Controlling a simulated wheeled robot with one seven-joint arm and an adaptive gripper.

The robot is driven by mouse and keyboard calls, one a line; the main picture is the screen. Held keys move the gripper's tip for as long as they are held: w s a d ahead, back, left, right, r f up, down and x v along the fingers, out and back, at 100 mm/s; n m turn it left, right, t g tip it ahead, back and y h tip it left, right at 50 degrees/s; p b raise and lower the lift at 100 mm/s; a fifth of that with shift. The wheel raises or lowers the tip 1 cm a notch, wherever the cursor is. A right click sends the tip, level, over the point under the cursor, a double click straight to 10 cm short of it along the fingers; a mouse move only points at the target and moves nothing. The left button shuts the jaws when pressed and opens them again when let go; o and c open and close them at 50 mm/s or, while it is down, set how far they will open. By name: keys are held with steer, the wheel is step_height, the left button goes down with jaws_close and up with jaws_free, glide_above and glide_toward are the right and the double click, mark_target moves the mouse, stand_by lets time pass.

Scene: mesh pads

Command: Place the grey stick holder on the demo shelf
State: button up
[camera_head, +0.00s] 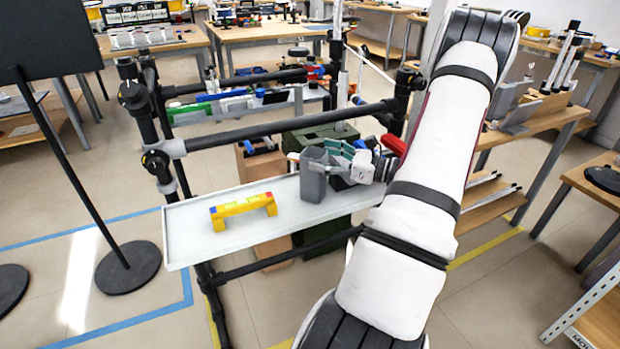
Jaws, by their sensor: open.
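The grey stick holder (313,182), a dark grey open-topped box, appears to stand upright on the white surface of the demo shelf (187,247), right of its middle. My gripper (330,164) is open, directly to the right of the holder and close against it. I cannot tell whether the fingers touch the holder, as its right side is partly hidden by the gripper. My white arm reaches in from the lower right and covers the shelf's right end.
A yellow bridge-shaped piece (243,208) stands on the shelf left of the holder. Black pipes (275,126) frame the shelf, with an upper tier of coloured items behind. A black stand (128,267) is at left. Wooden boxes and a green crate (318,136) sit behind and below.

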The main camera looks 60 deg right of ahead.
steer(key=shift+w+a, duration=0.15)
steer(key=shift+w, duration=0.6)
steer(key=c, duration=1.8)
jaws_close()
steer(key=shift+r, duration=0.2)
